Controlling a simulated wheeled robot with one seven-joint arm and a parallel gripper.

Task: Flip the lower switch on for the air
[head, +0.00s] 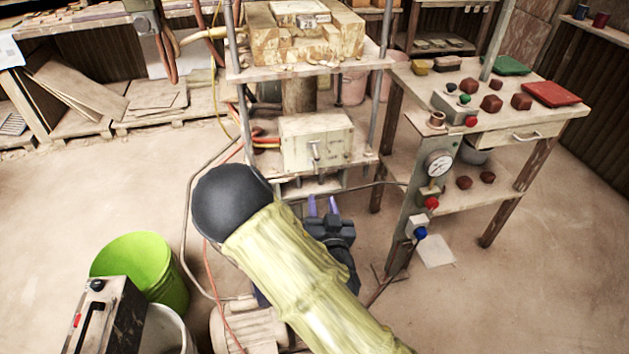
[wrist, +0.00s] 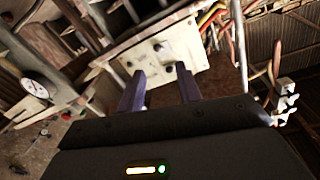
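A pale control box (head: 330,140) is mounted under the press platform in the head view. A small switch lever (head: 315,153) shows on its front. In the wrist view, the box (wrist: 150,50) fills the upper middle, with small dark knobs or switches on its face. One dark knob (wrist: 169,68) appears between my fingertips in the picture. I cannot tell which control is the lower switch, or its position. My gripper (head: 323,204) is open and empty, below and in front of the box, apart from it. Its two purple-grey fingers also show in the wrist view (wrist: 160,78), pointing toward the box.
A post with a gauge (head: 439,163), a red knob (head: 431,203) and a blue knob (head: 420,233) stands to the right. A worktable (head: 400,85) is behind it. Hoses (head: 187,235) run along the left. A green bucket (head: 150,265) stands at lower left.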

